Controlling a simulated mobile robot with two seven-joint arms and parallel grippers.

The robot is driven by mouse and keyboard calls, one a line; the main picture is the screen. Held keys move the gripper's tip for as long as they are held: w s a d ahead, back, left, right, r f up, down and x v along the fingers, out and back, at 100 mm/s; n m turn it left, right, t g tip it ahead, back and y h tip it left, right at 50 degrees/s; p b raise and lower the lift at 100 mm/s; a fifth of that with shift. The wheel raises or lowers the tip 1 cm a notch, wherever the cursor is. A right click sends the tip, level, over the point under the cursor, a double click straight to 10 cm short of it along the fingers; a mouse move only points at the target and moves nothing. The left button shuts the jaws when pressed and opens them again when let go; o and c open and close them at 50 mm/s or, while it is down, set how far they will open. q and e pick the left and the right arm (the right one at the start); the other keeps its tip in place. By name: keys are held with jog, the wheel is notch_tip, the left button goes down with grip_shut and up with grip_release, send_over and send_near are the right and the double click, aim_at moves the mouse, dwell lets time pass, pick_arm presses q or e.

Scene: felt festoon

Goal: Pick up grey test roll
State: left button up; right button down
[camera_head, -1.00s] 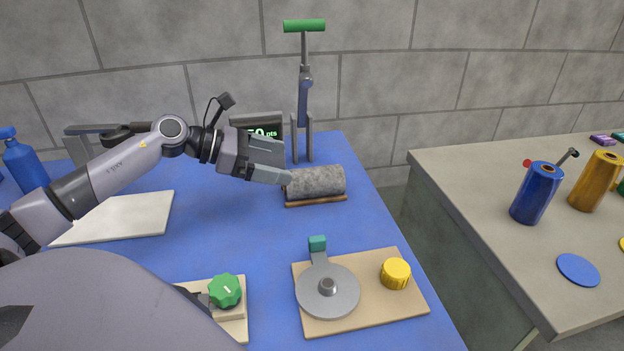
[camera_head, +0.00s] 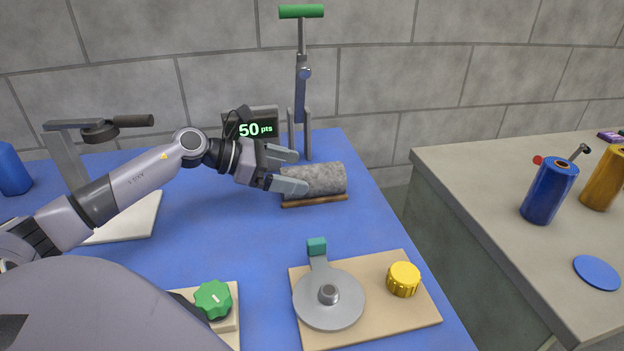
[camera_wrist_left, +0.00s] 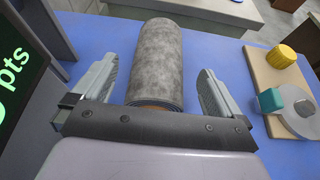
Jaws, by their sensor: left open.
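The grey test roll (camera_head: 318,180) is a mottled grey cylinder lying on its side on a thin brown wooden base (camera_head: 314,201) on the blue table. My left gripper (camera_head: 292,170) is open at the roll's left end. In the left wrist view the roll (camera_wrist_left: 157,62) lies lengthwise ahead, between the two spread fingers of my left gripper (camera_wrist_left: 158,88), with a gap visible on each side. The roll's near end sits close to the palm. My right gripper is not in view.
A display reading 50 pts (camera_head: 255,126) and a green-handled lever stand (camera_head: 302,90) are behind the roll. A board with a grey disc (camera_head: 329,299) and yellow knob (camera_head: 403,279) lies in front, beside a green knob (camera_head: 213,300). A grey counter (camera_head: 480,190) stands right.

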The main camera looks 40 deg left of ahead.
aim_at(305, 173)
pick_arm(q)
jog(key=shift+x, duration=1.75)
jog(key=shift+r, duration=0.1)
jog(key=c, duration=1.3)
